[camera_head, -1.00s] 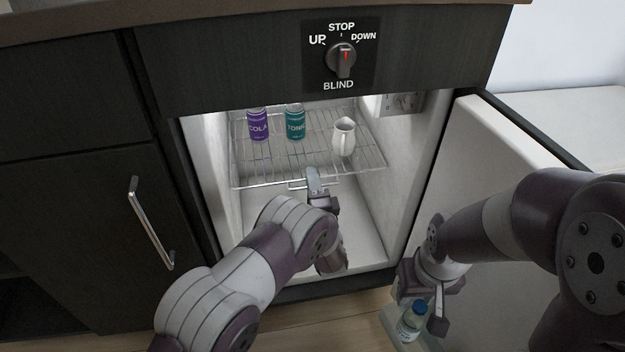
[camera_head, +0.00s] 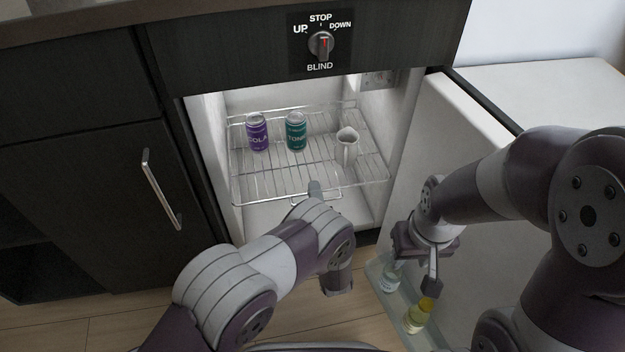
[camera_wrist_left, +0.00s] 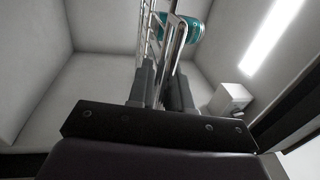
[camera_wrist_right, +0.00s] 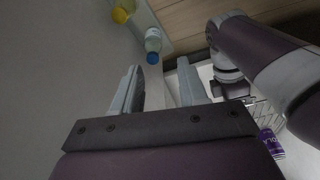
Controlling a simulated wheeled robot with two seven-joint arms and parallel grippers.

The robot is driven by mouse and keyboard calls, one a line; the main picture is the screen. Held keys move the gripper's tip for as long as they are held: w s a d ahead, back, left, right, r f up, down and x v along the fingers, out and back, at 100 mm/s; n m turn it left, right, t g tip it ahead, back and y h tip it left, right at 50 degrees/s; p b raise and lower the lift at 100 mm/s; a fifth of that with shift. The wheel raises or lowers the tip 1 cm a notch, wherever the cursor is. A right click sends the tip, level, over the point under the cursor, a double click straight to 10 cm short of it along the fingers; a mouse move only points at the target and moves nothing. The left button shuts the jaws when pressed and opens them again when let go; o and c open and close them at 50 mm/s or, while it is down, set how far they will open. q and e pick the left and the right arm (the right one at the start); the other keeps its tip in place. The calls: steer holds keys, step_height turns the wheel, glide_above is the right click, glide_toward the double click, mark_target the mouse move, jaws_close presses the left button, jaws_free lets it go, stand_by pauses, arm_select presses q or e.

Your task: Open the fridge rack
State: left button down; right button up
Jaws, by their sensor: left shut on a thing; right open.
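The wire fridge rack (camera_head: 262,184) is inside the open fridge and reaches forward to about the fridge's front opening. A purple cola can (camera_head: 257,133), a teal tonic can (camera_head: 296,132) and a white jug (camera_head: 346,148) stand upright on it. My left gripper (camera_head: 315,190) is at the middle of the rack's front edge, shut on the wire handle (camera_wrist_left: 173,50), as the left wrist view shows; my arm hides part of it in the head view. My right gripper (camera_wrist_right: 160,85) is open and empty, beside the open fridge door (camera_head: 462,130).
A door shelf (camera_head: 384,296) holds bottles, among them a clear one (camera_head: 391,277) and a yellow one (camera_head: 418,316), below my right gripper. A blind-control knob (camera_head: 321,45) is above the fridge. A closed cabinet with a metal handle (camera_head: 161,190) is at left.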

arm_select(q)
steer(key=shift+s+d+r, duration=0.15)
steer(key=shift+s+r, duration=0.05)
steer(key=shift+r, duration=0.1)
steer(key=c, duration=1.2)
jaws_free()
steer(key=shift+c, duration=0.2)
steer(key=shift+f, duration=0.1)
steer(key=shift+s, duration=0.1)
steer(key=p+v, duration=0.4)
steer(key=v, duration=0.8)
steer(key=shift+s, duration=0.25)
